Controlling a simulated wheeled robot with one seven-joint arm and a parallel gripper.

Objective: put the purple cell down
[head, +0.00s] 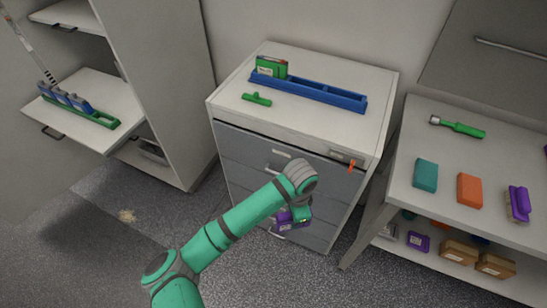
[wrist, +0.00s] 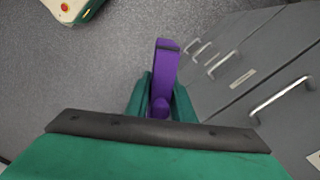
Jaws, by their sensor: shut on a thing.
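The purple cell (wrist: 165,65) is held between the teal fingers of my gripper (wrist: 162,100) in the wrist view. It sticks out beyond the fingertips, with a dark band near its far end. In the head view the cell (head: 284,222) shows partly beside my gripper (head: 298,214), in front of the grey drawers and above the floor. My gripper is shut on it. The wrist hides part of the cell in the head view.
The drawer cabinet's top carries a blue rack (head: 312,92) with a green cell (head: 271,67) at its left end, and a green tool (head: 257,99). The right bench holds teal (head: 426,175), orange (head: 470,190) and purple (head: 518,204) blocks. A left shelf holds a green rack (head: 102,119) with blue cells.

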